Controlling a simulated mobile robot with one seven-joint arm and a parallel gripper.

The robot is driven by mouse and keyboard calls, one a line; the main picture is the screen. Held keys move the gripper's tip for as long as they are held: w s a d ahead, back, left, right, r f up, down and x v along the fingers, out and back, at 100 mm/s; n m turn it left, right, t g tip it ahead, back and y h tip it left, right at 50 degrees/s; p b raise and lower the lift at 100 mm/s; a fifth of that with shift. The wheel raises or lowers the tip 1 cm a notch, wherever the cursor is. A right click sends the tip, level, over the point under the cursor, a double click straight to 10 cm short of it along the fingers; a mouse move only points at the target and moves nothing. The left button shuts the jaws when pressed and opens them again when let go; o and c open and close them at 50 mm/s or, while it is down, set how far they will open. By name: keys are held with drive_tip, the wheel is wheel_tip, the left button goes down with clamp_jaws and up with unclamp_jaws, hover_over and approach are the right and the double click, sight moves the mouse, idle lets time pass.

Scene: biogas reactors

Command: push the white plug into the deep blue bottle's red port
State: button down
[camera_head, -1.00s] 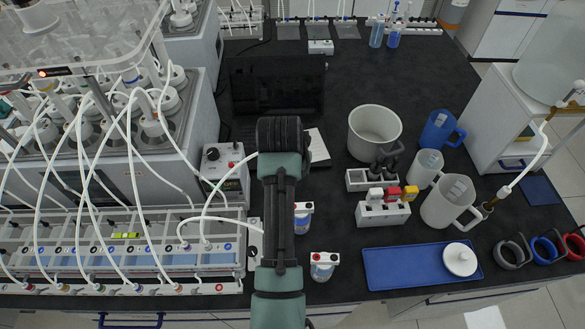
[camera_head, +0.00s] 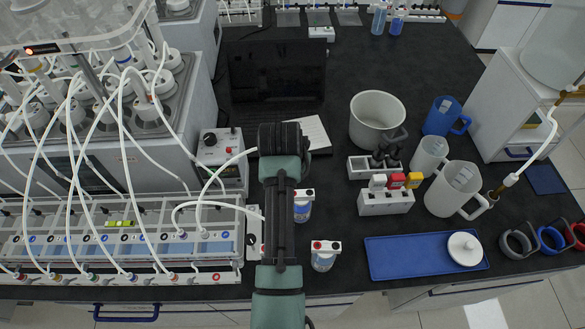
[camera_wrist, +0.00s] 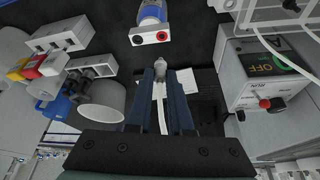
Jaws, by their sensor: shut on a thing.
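My gripper (camera_wrist: 160,78) is shut on the white plug (camera_wrist: 160,69) in the wrist view. A white tube (camera_wrist: 162,115) runs back from it between the fingers. Beyond the fingertips, apart from the plug, is a bottle with a deep blue label (camera_wrist: 152,12). Its white cap block has a red port (camera_wrist: 162,36) and a black port (camera_wrist: 137,39). In the head view my arm hides the gripper and plug. A blue bottle (camera_head: 303,212) shows partly beside the arm, and a paler bottle (camera_head: 323,262) with a red-ported cap stands nearer the front edge.
A rack with tubes (camera_head: 120,238) and a control box (camera_head: 220,150) stand left. A white block with coloured plugs (camera_head: 385,203), a pot (camera_head: 376,120) and jugs (camera_head: 452,190) stand right. A blue tray (camera_head: 410,258) lies at the front. A laptop (camera_head: 275,75) is behind.

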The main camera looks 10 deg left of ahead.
drive_tip(key=shift+f+b, duration=1.2)
drive_tip(key=shift+f, duration=1.05)
drive_tip(key=shift+f+b, duration=0.35)
drive_tip(key=shift+f, duration=0.8)
idle(0.8)
drive_tip(key=c, duration=0.7)
unclamp_jaws()
drive_tip(key=shift+c, duration=0.2)
drive_tip(key=shift+r, duration=0.1)
drive_tip(key=b+v, duration=0.1)
drive_tip(key=v, duration=1.2)
drive_tip(key=shift+b, duration=0.3)
drive_tip(key=shift+w, duration=0.1)
